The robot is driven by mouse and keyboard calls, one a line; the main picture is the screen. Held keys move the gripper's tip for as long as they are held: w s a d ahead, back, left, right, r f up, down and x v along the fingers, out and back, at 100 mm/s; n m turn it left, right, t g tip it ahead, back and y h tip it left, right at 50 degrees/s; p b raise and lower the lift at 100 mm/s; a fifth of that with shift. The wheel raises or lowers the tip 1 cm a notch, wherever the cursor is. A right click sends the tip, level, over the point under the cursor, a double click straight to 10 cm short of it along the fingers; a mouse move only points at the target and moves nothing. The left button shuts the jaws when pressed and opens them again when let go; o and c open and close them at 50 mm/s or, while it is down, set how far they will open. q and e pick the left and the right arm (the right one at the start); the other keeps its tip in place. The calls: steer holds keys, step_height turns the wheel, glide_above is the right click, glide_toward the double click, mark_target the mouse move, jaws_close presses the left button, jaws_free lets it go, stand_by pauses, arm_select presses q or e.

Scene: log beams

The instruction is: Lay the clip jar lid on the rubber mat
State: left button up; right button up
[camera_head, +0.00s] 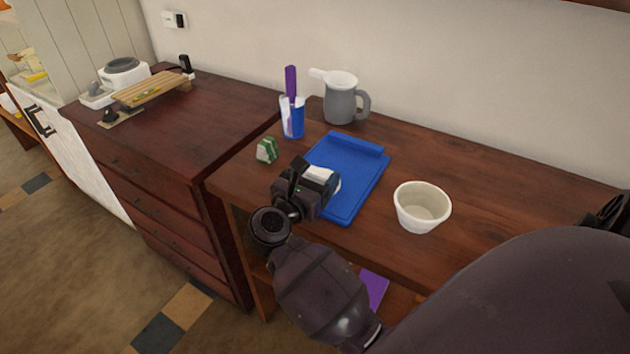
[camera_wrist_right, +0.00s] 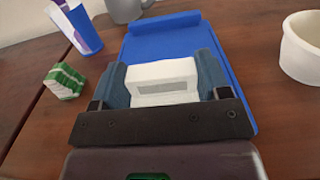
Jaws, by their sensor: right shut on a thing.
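My right gripper (camera_head: 318,182) is shut on a small white piece with a grey panel (camera_head: 325,175), which I take for the clip jar lid. In the right wrist view the white piece (camera_wrist_right: 163,75) sits between the two blue-grey fingers. The blue mat (camera_head: 352,180) lies flat on the wooden table, with a raised band along its far end. The gripper and white piece are over the mat's left side. I cannot tell whether the piece touches the mat, since the gripper hides its underside. My left gripper is not in view.
A green-and-white block (camera_head: 267,150) stands left of the mat. A blue-and-white cup with a purple item (camera_head: 292,117) and a grey jug (camera_head: 342,100) stand behind. A cream bowl (camera_head: 422,207) is right of the mat. The table's far right is clear.

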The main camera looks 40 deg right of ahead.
steer(key=shift+f, duration=0.75)
steer(key=shift+f, duration=0.25)
steer(key=o, duration=0.9)
steer(key=shift+r, duration=0.1)
steer(key=shift+r, duration=0.1)
